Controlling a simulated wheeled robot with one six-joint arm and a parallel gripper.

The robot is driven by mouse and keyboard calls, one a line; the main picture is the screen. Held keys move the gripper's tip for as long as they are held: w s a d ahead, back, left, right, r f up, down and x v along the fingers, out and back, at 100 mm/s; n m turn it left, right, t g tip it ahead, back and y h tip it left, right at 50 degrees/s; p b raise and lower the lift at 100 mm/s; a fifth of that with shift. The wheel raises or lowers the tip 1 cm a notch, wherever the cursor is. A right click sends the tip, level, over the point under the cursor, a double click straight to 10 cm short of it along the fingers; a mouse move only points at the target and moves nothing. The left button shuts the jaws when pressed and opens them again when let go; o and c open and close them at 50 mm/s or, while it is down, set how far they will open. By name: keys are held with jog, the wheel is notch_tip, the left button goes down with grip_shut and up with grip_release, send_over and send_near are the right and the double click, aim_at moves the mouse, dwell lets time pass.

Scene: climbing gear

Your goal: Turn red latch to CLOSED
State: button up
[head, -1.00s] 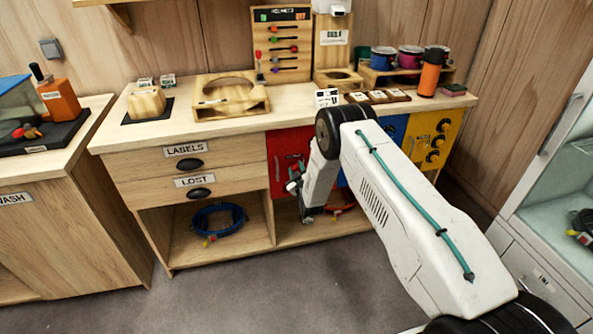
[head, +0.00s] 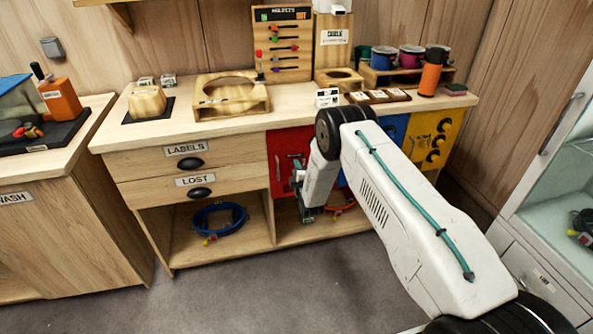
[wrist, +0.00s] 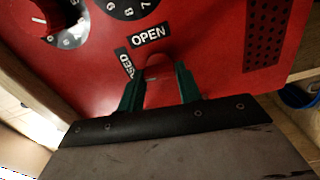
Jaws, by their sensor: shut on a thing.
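The red latch (wrist: 159,68) is on a red panel (wrist: 90,85) in the wrist view, with a rounded end between my fingers. An OPEN label (wrist: 149,35) is just above it. A second label (wrist: 124,62), partly hidden and ending in "SED", is at its upper left. My gripper (wrist: 159,80) has green fingers on either side of the latch and is shut on it. In the head view, my gripper (head: 297,180) is at the red cabinet door (head: 284,150), and the latch is hidden there.
Numbered dials (wrist: 130,8) sit above the latch on the panel. The floor in front is clear.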

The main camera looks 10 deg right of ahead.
jog(key=shift+a+n, duration=0.15)
jog(key=shift+n, duration=0.45)
jog(key=o, duration=1)
jog(key=s, duration=0.7)
jog(key=shift+s, duration=0.4)
